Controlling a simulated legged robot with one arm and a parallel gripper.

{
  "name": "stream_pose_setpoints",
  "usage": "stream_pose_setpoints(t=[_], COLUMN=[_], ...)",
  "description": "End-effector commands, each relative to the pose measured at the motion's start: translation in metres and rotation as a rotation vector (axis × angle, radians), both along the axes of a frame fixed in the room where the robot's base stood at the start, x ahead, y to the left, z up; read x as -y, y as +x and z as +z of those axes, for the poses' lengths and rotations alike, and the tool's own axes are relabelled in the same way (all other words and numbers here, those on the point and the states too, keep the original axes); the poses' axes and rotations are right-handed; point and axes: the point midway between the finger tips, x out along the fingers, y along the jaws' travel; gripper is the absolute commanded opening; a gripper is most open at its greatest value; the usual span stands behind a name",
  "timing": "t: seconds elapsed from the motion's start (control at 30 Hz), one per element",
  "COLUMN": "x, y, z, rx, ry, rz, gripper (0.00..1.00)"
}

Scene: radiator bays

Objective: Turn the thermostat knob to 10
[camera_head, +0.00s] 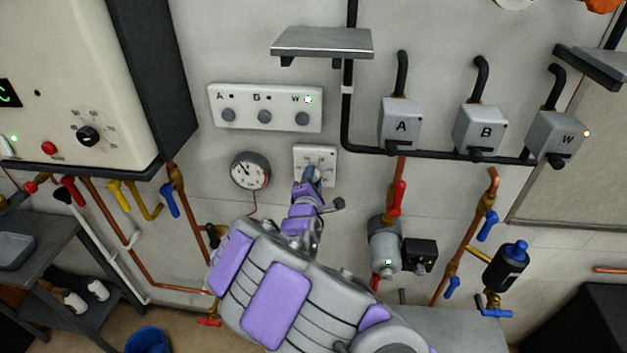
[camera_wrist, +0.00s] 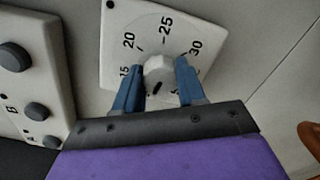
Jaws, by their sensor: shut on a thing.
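The thermostat (camera_head: 322,153) is a white square plate on the wall, and it fills the upper middle of the wrist view (camera_wrist: 117,36). Its pale round knob (camera_wrist: 158,70) is at the dial's middle. The numbers 15, 20, 25 and 30 show around it; 10 is not visible. A dark mark shows on the knob's lower side in the wrist view. My gripper (camera_head: 312,175) reaches up to the plate and hides most of the knob in the head view. Its blue fingers stand on either side of the knob in the wrist view (camera_wrist: 159,78), shut on it.
A switch panel (camera_head: 265,119) with several round buttons is just above left of the thermostat. A pressure gauge (camera_head: 250,170) is close on the left. A grey shelf (camera_head: 322,42) juts out above. A pipe with a red-handled valve (camera_head: 398,200) runs at right.

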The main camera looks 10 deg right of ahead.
Motion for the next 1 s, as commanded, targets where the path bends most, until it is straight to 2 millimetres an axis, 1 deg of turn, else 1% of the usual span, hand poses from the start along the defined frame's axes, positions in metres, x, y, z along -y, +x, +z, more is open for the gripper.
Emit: stream_pose_setpoints(t=[0.03,0.33,0.37,0.6,0.87,1.0], x=[-0.0008,-0.0005,-0.0005,-0.0003,0.0018,0.0047], y=[-0.0005,-0.0007,-0.0007,-0.0014,-0.0019,-0.0062], z=[-0.0049,-0.0061,-0.0059,-0.0033,-0.0016,-0.0012], rx=[-0.012,-0.014,-0.014,-0.008,-0.005,-0.004], ry=[-0.001,-0.001,-0.002,0.0,0.001,-0.002], rz=[0.001,0.001,0.0,0.0,0.0,-0.001], gripper=[0.09,0.09,0.43,0.66,0.66,0.66])
